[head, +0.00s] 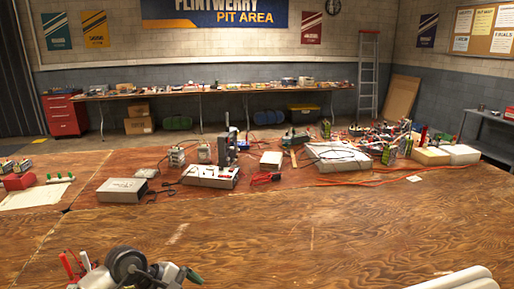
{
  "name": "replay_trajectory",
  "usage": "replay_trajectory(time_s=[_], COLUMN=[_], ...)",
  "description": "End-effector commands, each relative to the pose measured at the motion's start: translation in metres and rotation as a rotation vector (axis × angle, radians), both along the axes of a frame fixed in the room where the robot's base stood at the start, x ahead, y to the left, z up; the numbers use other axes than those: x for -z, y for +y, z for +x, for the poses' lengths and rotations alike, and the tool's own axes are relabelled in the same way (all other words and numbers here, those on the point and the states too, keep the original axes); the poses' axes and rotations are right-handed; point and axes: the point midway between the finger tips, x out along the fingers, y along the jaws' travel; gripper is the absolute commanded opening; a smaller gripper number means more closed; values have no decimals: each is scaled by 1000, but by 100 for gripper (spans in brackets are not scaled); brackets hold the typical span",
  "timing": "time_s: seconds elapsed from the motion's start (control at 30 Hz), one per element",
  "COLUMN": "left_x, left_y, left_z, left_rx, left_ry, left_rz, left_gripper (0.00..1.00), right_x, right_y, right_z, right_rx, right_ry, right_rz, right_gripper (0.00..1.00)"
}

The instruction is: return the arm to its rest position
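A pale, rounded, smooth shape (458,280) shows at the bottom right edge of the head view. It may be part of my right arm, but I cannot be sure. No gripper fingers show there. At the bottom left edge is a cluster with a dark round part (126,263), pale grey parts, and red and green pieces. It is cut off by the frame, and I cannot tell whether any of it is mine. Neither gripper can be made out.
The near part of the wooden table (300,225) is clear. Farther back stand a grey box (122,190), a white device (210,176), a white case (340,156) and orange cables (365,181). Beyond are a long bench, a red cabinet (65,115) and a ladder (368,75).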

Motion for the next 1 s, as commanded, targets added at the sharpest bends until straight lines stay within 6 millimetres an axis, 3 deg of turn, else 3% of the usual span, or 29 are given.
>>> replay_trajectory(time_s=[0.03, 0.1, 0.2, 0.27, 0.4, 0.47, 0.57, 0.67, 0.7, 0.8, 1.0], left_x=[-6, -26, -62, -82, -113, -115, -100, -67, -49, -5, 53], left_y=[-35, -70, -98, -103, -82, -63, -27, 7, 19, 38, 46], left_z=[-10, -19, -27, -30, -28, -26, -28, -41, -51, -83, -151], left_rx=[-56, -160, -337, -456, -773, -925, -1201, -1511, 1574, 1467, 1322], left_ry=[22, 74, 200, 301, 595, 741, 996, 1255, -1296, -1156, -911], left_rz=[-195, -466, -847, -1069, -1558, -1753, -2050, -2310, 2296, 1892, 1371], left_gripper=[100, 100, 100, 100, 100, 100, 100, 100, 100, 100, 100], right_x=[0, 0, 0, 0, 0, 0, 0, 0, 0, 0, 0], right_y=[0, 0, 0, 0, 0, 0, 0, 0, 0, 0, 0], right_z=[0, 0, 0, 0, 0, 0, 0, 0, 0, 0, 0], right_rx=[0, 0, 0, 0, 0, 0, 0, 0, 0, 0, 0], right_ry=[0, 0, 0, 0, 0, 0, 0, 0, 0, 0, 0], right_rz=[0, 0, 0, 0, 0, 0, 0, 0, 0, 0, 0], right_gripper=[64, 64, 64, 64, 64, 64, 64, 64, 64, 64, 64])
